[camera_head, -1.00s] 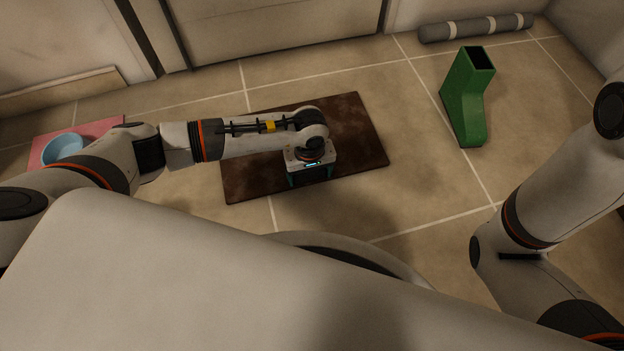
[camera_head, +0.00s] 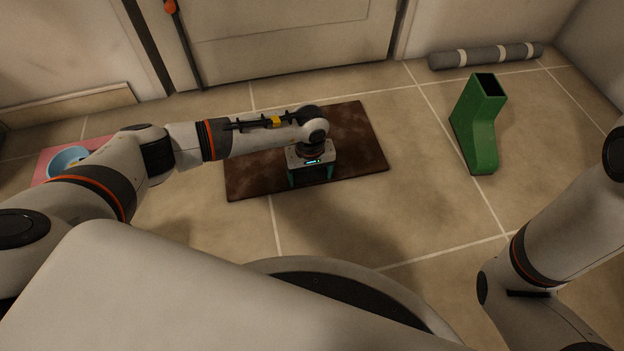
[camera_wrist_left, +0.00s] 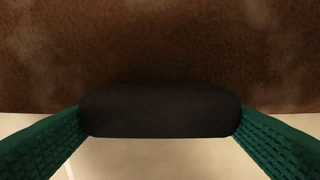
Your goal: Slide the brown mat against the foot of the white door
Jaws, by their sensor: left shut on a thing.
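The brown mat (camera_head: 360,140) lies flat on the tiled floor, slightly askew, in the middle of the head view. The white door (camera_head: 290,40) stands behind it, with a strip of bare floor between its foot and the mat's far edge. My left gripper (camera_head: 312,178) points down over the mat's near part. Its green fingers are shut on a black rounded block (camera_wrist_left: 160,111), which in the left wrist view lies across the mat's edge. Whether the block presses on the mat is hard to tell. My right gripper is out of view.
A green boot-shaped object (camera_head: 478,130) stands right of the mat. A grey roll with light bands (camera_head: 487,55) lies along the wall at the back right. A light blue bowl (camera_head: 66,158) sits on a pink mat (camera_head: 48,163) at the left, partly behind my arm.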

